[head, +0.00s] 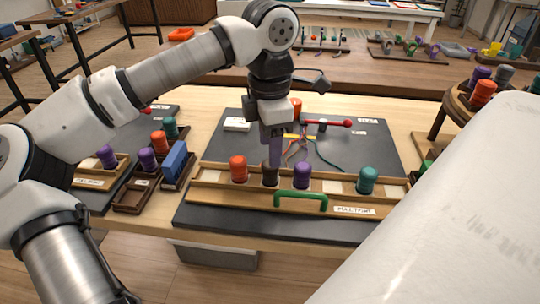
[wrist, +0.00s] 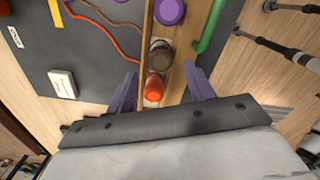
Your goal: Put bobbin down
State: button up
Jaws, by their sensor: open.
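A wooden rack (head: 330,203) with a green handle (head: 302,198) lies across the front of the dark mat. An orange-red bobbin (head: 238,168), a dark brown bobbin (head: 270,175), a purple bobbin (head: 302,176) and a teal bobbin (head: 367,181) stand upright in it. My gripper (head: 272,160) points down, open, just above the brown bobbin. In the wrist view its purple fingers (wrist: 161,72) are spread on either side of the rack's row. The brown bobbin (wrist: 160,54) and the orange-red bobbin (wrist: 154,88) show between or near them. No bobbin is clearly gripped.
Behind the rack, coloured cords (head: 300,150) and a red-ended rod (head: 340,123) lie on the mat, with a small white box (head: 237,124). Trays at left hold more bobbins and a blue block (head: 175,161). A round stand (head: 460,98) with bobbins is at right.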

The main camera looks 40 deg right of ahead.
notch_tip(320, 180, up, 7)
dwell(0.3)
